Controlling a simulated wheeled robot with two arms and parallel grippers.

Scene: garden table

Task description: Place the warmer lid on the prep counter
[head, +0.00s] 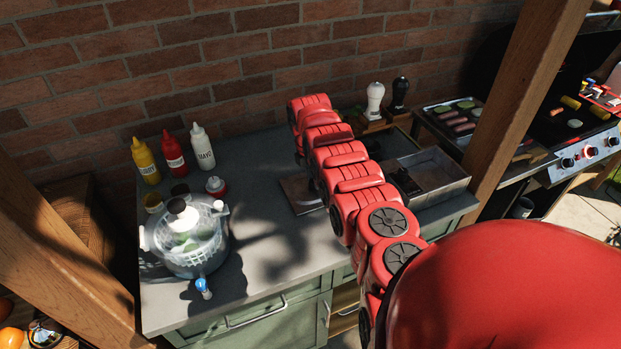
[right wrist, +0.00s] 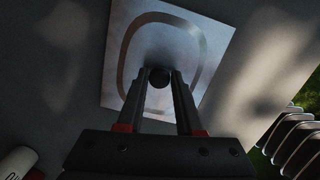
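The warmer lid (head: 299,196) is a square metal plate; in the head view it is at the middle of the grey prep counter (head: 265,240), partly behind my red right arm. The right wrist view shows the lid (right wrist: 200,30) with its rounded groove and dark knob (right wrist: 159,78). My right gripper (right wrist: 160,74) has the knob between its fingertips, with no clear gap on either side. The lid is flat and at or very near the counter; contact cannot be told. The arm hides this gripper in the head view. My left gripper is not in view.
The open metal warmer (head: 440,172) stands right of the arm. Two mills (head: 375,100) stand at the back. Bare counter lies between pot and lid.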

